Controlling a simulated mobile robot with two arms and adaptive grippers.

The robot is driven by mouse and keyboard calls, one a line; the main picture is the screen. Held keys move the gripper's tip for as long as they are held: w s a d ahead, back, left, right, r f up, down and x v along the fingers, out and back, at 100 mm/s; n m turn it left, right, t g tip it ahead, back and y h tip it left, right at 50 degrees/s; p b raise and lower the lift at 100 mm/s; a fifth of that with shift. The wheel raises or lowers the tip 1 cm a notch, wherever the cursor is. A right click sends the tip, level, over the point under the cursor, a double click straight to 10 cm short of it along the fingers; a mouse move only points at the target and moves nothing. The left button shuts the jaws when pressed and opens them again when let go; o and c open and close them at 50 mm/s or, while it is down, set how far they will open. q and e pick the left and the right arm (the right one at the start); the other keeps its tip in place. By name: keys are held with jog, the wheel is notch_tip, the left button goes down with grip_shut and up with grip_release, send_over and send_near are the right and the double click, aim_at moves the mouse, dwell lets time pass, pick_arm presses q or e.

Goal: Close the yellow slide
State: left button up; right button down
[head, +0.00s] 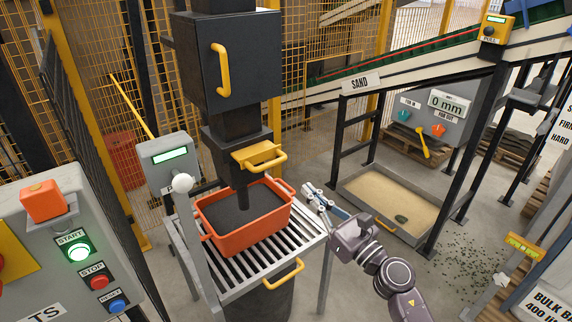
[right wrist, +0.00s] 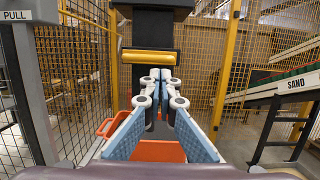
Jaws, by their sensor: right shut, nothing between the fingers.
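The yellow slide (head: 260,155) with its bar handle juts out from the lower part of the black chute. In the right wrist view its yellow handle bar (right wrist: 160,64) lies across the chute, just beyond my fingertips. An orange tub (head: 250,232) with dark fill stands under the chute, and a narrow dark column reaches from the chute down to the fill. My right gripper (head: 311,194) is shut and empty, right of the tub and lower than the slide, apart from it. It also shows in the right wrist view (right wrist: 157,88). My left gripper is not in view.
The tub stands on a slatted grate (head: 262,262) with a yellow handle (head: 284,275) at its front. A grey post with a white knob (head: 182,183) stands left of the tub. A control box (head: 85,250) with a lit green button is at left. A sand tray (head: 390,208) lies behind my right arm.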

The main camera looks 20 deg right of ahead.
jog(key=p, duration=0.2)
send_near(269, 155)
jog(key=shift+w+a+r, duration=0.15)
jog(key=shift+w+r, duration=0.25)
jog(key=shift+w, duration=0.05)
jog(key=shift+w+a+r, duration=0.2)
jog(key=shift+w+r, duration=0.2)
jog(key=shift+w, duration=0.05)
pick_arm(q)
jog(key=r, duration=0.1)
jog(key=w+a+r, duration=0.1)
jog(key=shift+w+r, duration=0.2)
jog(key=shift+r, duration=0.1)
pick_arm(e)
jog(key=w+b, duration=0.1)
jog(key=w+a, duration=0.1)
jog(key=w, duration=0.1)
jog(key=w+b, duration=0.1)
jog(key=shift+w+a+f+b, duration=0.15)
jog(key=shift+w+a+b, duration=0.2)
jog(key=shift+w, duration=0.25)
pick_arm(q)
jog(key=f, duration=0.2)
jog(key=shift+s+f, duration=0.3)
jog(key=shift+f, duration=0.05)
pick_arm(e)
jog(key=shift+r, duration=0.3)
